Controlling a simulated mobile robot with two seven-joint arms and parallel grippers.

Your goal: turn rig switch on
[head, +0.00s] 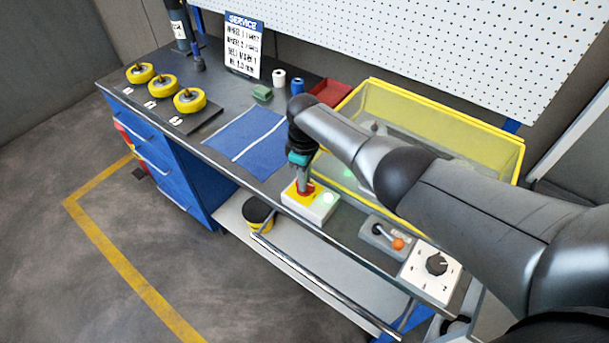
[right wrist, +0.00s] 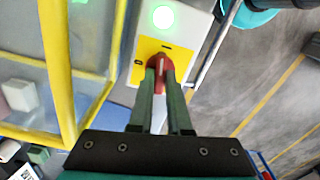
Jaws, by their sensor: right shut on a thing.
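The rig switch is a red rotary knob (right wrist: 157,60) on a yellow plate (right wrist: 150,47) of a white box (head: 318,209), at the bench's front edge. A round lamp (right wrist: 161,17) on the same box glows green. My right gripper (head: 304,186) points down at the switch and is shut on the red knob. In the right wrist view, its two fingers (right wrist: 159,76) sit on either side of the knob, partly hiding it. The knob's exact turn position is hard to read. My left gripper is not in view.
The yellow-framed clear enclosure (head: 430,118) stands right behind the switch. To its right are an orange-tipped lever (head: 398,243) and a black dial (head: 437,264). A blue mat (head: 243,139) and several yellow wheels (head: 189,100) lie left. My right arm spans the enclosure's front.

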